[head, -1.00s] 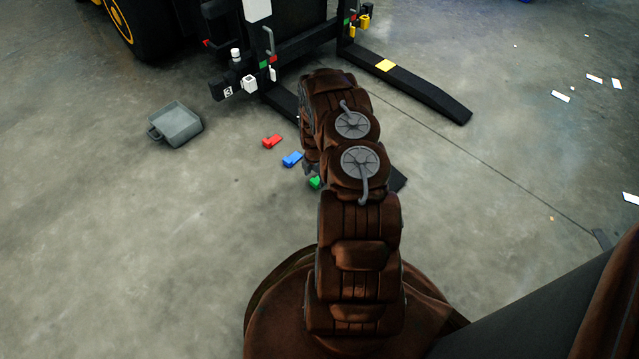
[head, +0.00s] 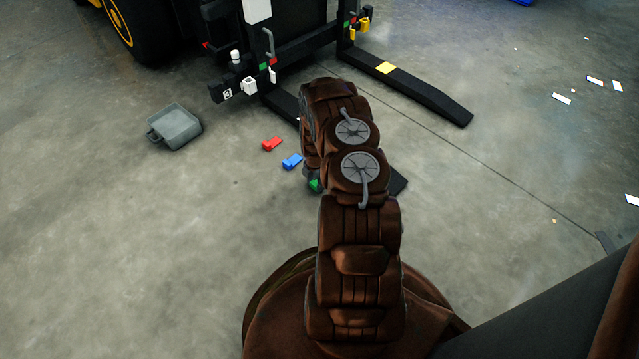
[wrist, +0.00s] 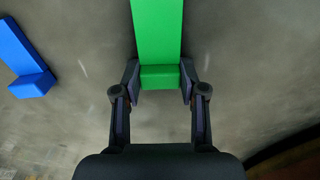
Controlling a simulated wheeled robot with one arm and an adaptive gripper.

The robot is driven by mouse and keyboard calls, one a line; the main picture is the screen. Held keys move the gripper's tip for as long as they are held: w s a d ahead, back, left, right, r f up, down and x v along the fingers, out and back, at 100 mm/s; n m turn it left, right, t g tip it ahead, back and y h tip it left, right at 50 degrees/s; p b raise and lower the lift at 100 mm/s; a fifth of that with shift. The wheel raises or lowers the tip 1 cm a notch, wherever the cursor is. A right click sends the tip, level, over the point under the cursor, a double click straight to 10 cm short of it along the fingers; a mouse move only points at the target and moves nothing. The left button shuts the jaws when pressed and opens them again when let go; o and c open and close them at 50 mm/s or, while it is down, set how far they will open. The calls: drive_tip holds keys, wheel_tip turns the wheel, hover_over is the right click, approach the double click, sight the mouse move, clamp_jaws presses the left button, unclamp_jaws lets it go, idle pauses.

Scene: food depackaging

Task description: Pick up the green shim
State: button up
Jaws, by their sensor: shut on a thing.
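The green shim (wrist: 158,35) is in the upper middle of the wrist view, a long green block with a step at its near end. My gripper (wrist: 160,82) is shut on that near end, with one dark finger at each side. In the head view only a small part of the green shim (head: 315,186) shows beside my arm, which hides the rest of it and most of my gripper. I cannot tell whether the shim is touching the floor.
A blue shim (head: 292,161) and a red shim (head: 271,144) lie on the floor to the upper left of the green one. The blue shim also shows at left in the wrist view (wrist: 22,60). A grey bin (head: 176,128) stands farther left. Forklift forks (head: 420,97) lie behind.

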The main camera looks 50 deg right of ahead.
sight(315, 183)
clamp_jaws()
drive_tip(key=shift+r, duration=0.1)
drive_tip(key=shift+r, duration=0.2)
wheel_tip(315, 183, up, 3)
drive_tip(key=p, duration=0.2)
drive_tip(key=shift+r+p, duration=0.15)
drive_tip(key=shift+p, duration=0.2)
drive_tip(key=s+a+p, duration=0.2)
drive_tip(key=s+a, duration=0.1)
drive_tip(key=s+a+p, duration=0.2)
drive_tip(key=s+a, duration=0.1)
drive_tip(key=s+a+r+p, duration=0.1)
drive_tip(key=s+a+p, duration=0.1)
drive_tip(key=s+a, duration=0.1)
drive_tip(key=shift+s+a, duration=0.4)
drive_tip(key=shift+a, duration=0.1)
drive_tip(key=shift+s+a, duration=0.7)
drive_tip(key=shift+d, duration=0.1)
